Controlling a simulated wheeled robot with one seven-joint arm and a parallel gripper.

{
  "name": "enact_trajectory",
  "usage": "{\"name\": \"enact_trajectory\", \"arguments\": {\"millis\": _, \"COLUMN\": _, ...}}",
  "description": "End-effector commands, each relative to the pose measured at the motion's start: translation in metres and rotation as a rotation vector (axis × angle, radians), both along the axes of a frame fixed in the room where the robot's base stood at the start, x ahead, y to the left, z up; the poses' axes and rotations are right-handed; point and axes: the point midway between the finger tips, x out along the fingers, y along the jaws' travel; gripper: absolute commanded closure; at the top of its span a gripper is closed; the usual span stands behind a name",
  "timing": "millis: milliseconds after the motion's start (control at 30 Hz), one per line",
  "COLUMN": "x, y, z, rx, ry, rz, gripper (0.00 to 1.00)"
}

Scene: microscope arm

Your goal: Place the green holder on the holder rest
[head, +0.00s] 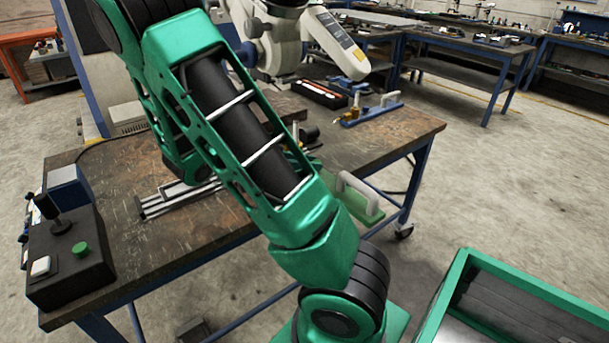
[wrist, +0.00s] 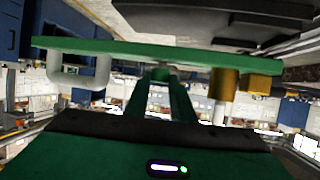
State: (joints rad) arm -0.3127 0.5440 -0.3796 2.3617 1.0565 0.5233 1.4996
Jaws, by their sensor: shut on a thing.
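The green holder (wrist: 150,54) is a flat green plate with a white handle (wrist: 78,72) at its left end and two brass pieces (wrist: 238,84) towards its right in the wrist view. My gripper (wrist: 160,78) is shut on it near the middle. In the head view, the holder's green end (head: 362,207) and white handle show past my arm, at the table's right front edge; my arm hides my gripper and the rest of the holder. I cannot tell for certain which thing is the holder rest; metal rails (head: 182,199) lie on the table, partly behind my arm.
A blue holder (head: 372,112) with a white handle and brass pieces sits at the table's far right, near a black tray (head: 318,94) and a microscope (head: 282,38). A control box (head: 70,262) stands at left front. A green-rimmed bin (head: 520,290) is at lower right.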

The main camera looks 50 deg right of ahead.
Motion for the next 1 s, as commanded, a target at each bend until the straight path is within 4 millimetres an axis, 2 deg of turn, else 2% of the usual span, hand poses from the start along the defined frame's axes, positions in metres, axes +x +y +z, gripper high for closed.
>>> {"name": "enact_trajectory", "arguments": {"millis": 333, "x": -0.001, "y": 0.000, "z": -0.036, "rx": -0.002, "ry": 0.004, "rz": -0.001, "gripper": 1.00}}
{"name": "enact_trajectory", "arguments": {"millis": 733, "x": -0.001, "y": 0.000, "z": -0.040, "rx": -0.002, "ry": 0.001, "rz": -0.001, "gripper": 1.00}}
{"name": "enact_trajectory", "arguments": {"millis": 767, "x": 0.000, "y": 0.000, "z": -0.040, "rx": 0.000, "ry": 0.001, "rz": 0.000, "gripper": 0.71}}
{"name": "enact_trajectory", "arguments": {"millis": 800, "x": 0.000, "y": 0.000, "z": -0.040, "rx": 0.000, "ry": 0.001, "rz": 0.000, "gripper": 0.61}}
{"name": "enact_trajectory", "arguments": {"millis": 1000, "x": 0.000, "y": 0.001, "z": -0.040, "rx": 0.000, "ry": 0.001, "rz": 0.000, "gripper": 0.59}}
